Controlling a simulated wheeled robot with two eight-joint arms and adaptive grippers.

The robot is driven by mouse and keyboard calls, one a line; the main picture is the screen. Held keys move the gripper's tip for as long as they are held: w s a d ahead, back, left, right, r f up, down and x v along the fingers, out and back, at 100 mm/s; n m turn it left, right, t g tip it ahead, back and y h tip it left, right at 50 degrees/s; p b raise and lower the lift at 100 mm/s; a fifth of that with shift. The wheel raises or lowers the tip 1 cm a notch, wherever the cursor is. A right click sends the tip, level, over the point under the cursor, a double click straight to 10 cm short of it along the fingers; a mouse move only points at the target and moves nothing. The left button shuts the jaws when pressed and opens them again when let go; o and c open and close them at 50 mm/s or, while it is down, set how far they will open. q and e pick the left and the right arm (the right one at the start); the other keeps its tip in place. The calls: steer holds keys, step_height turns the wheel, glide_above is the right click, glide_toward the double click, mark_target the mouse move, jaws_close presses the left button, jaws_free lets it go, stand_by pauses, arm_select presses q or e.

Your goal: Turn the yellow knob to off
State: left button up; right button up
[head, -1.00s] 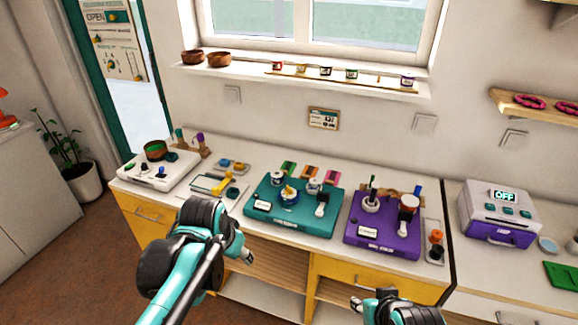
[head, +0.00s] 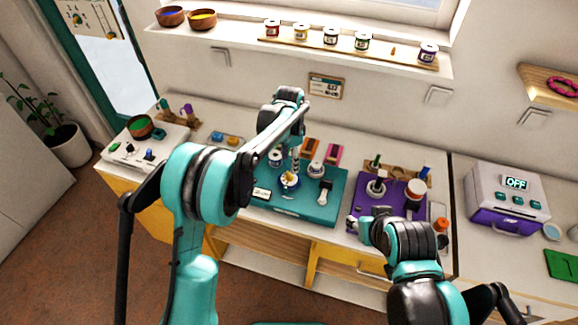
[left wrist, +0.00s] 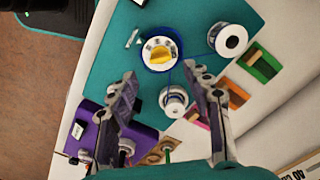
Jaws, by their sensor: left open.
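The yellow knob (head: 290,180) sits on a white dial inside a blue ring on the teal board (head: 335,185). In the left wrist view the knob (left wrist: 164,50) shows clearly just beyond the fingertips. My left gripper (left wrist: 160,72) is open and empty above the board, its two fingers apart, and does not touch the knob. In the head view the left gripper (head: 295,158) hangs over the board close behind the knob, partly hidden by my forearm. My right gripper (head: 358,224) is at the front edge of the purple board; its fingers are too small to read.
White spools (head: 316,170) flank the knob on the teal board, and a white lever (head: 325,192) is at its right. The purple board (head: 368,212) bears a post and jar. A white board (head: 165,143) stands left; a grey box reading OFF (head: 508,195) stands right.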

mark_target(289, 174)
arm_select(q)
step_height(289, 174, down, 6)
steer(key=shift+f+b, duration=0.1)
steer(key=shift+b, duration=0.5)
jaws_close()
